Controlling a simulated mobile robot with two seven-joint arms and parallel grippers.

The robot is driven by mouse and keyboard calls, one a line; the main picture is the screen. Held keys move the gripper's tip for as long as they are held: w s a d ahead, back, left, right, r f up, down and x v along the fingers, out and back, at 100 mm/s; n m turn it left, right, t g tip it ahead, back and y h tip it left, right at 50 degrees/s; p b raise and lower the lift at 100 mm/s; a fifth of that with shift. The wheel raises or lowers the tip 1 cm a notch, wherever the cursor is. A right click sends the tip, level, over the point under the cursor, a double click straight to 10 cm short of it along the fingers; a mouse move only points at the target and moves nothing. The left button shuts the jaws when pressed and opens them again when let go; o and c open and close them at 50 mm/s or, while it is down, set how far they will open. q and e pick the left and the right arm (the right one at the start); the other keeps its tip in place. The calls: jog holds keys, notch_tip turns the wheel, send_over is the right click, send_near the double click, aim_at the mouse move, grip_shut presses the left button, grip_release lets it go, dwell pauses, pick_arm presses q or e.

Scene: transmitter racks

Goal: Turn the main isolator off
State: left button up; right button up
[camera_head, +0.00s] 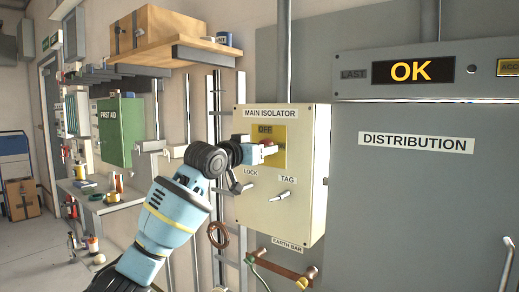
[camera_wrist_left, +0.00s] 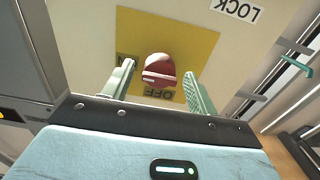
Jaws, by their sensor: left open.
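The main isolator is a cream box (camera_head: 310,165) with a yellow plate (camera_wrist_left: 195,40) and a red rotary knob (camera_wrist_left: 158,70). In the head view the knob (camera_head: 270,149) is partly hidden by my left gripper (camera_head: 262,150). An OFF label (camera_head: 265,129) shows at the plate's top; in the wrist view it appears upside down below the knob. Another label, partly covered by a finger, is at the left. My left gripper (camera_wrist_left: 159,73) is open, one finger on each side of the knob, with gaps visible. The knob's exact setting is unclear. My right gripper is not in view.
Below the plate are small LOCK and TAG hooks (camera_head: 284,195). An earth bar (camera_head: 280,263) is beneath the box. A grey distribution cabinet (camera_head: 420,200) with an OK display (camera_head: 411,71) stands right. A wooden shelf (camera_head: 165,50) and green first aid box (camera_head: 120,130) are left.

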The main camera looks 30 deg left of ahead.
pick_arm(q)
jog(key=shift+w, duration=0.2)
jog(key=c, duration=1)
jog(key=shift+o, duration=0.2)
jog(key=shift+d+r+n, duration=0.1)
jog(key=shift+d+n, duration=0.05)
jog(key=shift+n, duration=8.95)
